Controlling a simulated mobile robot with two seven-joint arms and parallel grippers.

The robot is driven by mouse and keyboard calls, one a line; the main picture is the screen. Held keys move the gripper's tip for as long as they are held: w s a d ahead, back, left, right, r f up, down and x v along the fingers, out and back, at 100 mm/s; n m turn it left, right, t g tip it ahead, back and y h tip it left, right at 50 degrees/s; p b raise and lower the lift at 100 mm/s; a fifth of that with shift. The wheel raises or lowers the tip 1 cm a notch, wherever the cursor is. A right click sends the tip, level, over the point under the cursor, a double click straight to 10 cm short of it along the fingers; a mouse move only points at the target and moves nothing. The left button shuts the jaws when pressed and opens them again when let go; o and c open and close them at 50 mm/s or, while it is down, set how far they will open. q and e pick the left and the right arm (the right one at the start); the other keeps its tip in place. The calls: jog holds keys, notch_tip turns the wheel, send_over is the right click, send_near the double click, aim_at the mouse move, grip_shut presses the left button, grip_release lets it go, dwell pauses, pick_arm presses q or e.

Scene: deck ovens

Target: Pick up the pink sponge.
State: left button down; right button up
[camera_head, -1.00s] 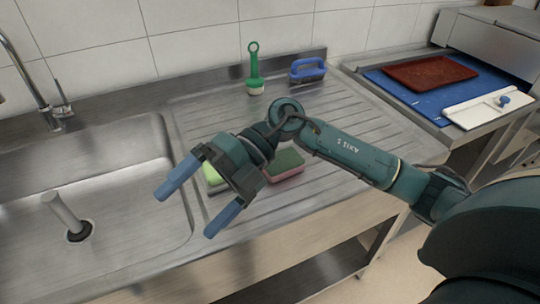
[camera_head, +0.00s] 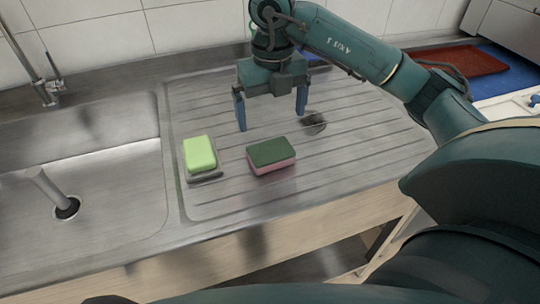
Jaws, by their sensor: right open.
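The pink sponge (camera_head: 271,156), with a dark green top layer and pink sides, lies flat on the ribbed steel drainboard (camera_head: 350,160), in the middle of the head view. My right gripper (camera_head: 272,122) points down with its two blue fingers spread apart and nothing between them. It is above and behind the sponge in the picture, apart from it. My left gripper is not in view.
A light green sponge (camera_head: 199,153) in a grey holder lies left of the pink sponge. The sink basin (camera_head: 90,150) with an upright drain pipe (camera_head: 50,190) is at the left. A red board (camera_head: 465,61) lies on a blue one at the back right.

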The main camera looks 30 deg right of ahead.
aim_at(271, 150)
notch_tip(271, 150, down, 4)
jog(key=shift+r, duration=0.25)
jog(key=shift+s+a+f+p, duration=0.15)
jog(key=shift+f+p, duration=0.1)
jog(key=shift+f, duration=1.15)
jog(key=shift+a+f+p, duration=0.1)
jog(key=shift+f+p, duration=0.1)
jog(key=shift+f, duration=1.15)
jog(key=shift+c, duration=0.2)
jog(key=c, duration=0.8)
